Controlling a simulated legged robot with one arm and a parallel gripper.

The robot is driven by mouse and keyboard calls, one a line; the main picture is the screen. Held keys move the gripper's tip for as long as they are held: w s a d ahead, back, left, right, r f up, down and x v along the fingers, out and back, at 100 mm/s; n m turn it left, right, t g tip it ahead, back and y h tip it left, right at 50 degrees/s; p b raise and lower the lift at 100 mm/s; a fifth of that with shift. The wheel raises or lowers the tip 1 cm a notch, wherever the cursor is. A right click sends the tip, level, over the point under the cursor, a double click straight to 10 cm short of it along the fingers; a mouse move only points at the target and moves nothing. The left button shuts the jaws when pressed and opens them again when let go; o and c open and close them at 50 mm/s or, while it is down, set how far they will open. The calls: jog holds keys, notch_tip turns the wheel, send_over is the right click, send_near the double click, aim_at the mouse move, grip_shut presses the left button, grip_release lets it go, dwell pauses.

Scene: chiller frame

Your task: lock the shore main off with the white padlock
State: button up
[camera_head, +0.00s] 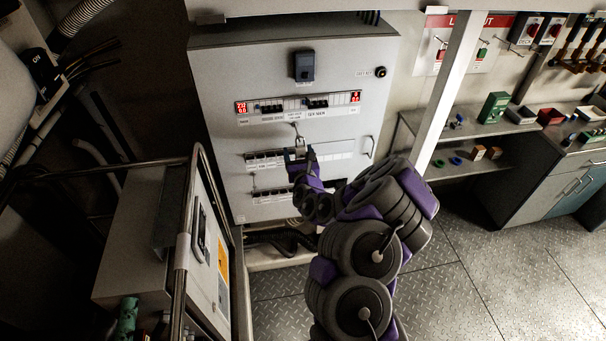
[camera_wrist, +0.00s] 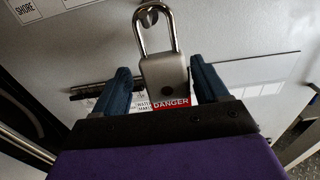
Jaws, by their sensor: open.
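The padlock (camera_wrist: 164,78), with a pale grey-white body and a silver shackle, hangs upright against the grey panel door in the wrist view. Its shackle loop is around a small metal lug (camera_wrist: 149,15); both legs appear to meet the body. A red DANGER tag (camera_wrist: 171,103) shows just below it. My gripper (camera_wrist: 160,70) is open, with one blue finger on each side of the padlock and visible gaps. In the head view the padlock (camera_head: 300,143) is small, just above my gripper (camera_head: 299,155). A SHORE label (camera_wrist: 25,10) is at upper left in the wrist view.
The grey panel cabinet (camera_head: 220,80) has red displays, breaker rows and a door handle (camera_head: 369,147). A railing (camera_head: 186,220) and box stand at left. A pale post (camera_head: 452,85), lockout board (camera_head: 470,50) and shelves (camera_head: 465,168) are at right. Floor at lower right is clear.

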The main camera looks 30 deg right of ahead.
jog(key=shift+s+d, duration=0.1)
jog(key=shift+s, duration=0.45)
jog(key=p+v, duration=1.3)
jog(key=v, duration=0.2)
jog(key=shift+a+r, duration=0.2)
jog(key=shift+a, duration=0.05)
